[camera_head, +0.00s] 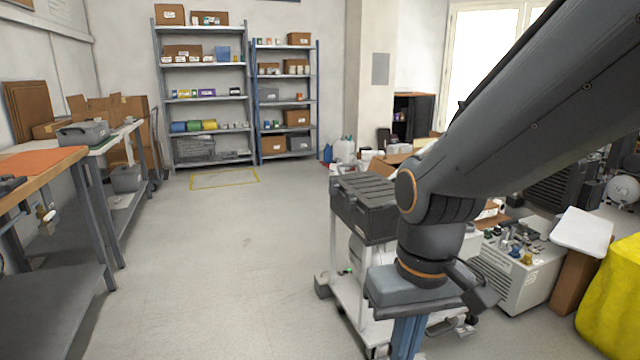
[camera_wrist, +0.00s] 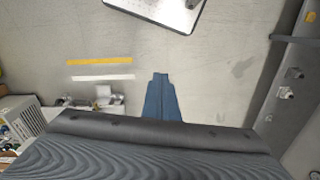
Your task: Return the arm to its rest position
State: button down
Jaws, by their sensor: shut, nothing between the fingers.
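My arm (camera_head: 530,110) comes in from the upper right of the head view and bends down at a wrist joint. My gripper (camera_head: 406,342) hangs below it with blue fingers pointing down, the tips cut off by the lower edge. In the wrist view my gripper (camera_wrist: 160,82) shows its blue fingers together, with nothing held, above the grey floor. In the head view it overlaps the white cart (camera_head: 345,300); I cannot tell the exact gap.
A black case (camera_head: 362,208) sits on the cart. To the right are a white cabinet (camera_head: 515,280) with small parts on top and a yellow-covered object (camera_head: 615,300). Workbenches (camera_head: 85,160) stand left, shelves (camera_head: 205,95) at the back. Floor (camera_head: 220,270) between is clear.

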jog(key=d+r+m+p, duration=0.2)
jog(key=d+r+p, duration=0.5)
jog(key=p, duration=0.6)
jog(key=shift+s+d+r, duration=0.25)
jog(key=shift+r, duration=0.2)
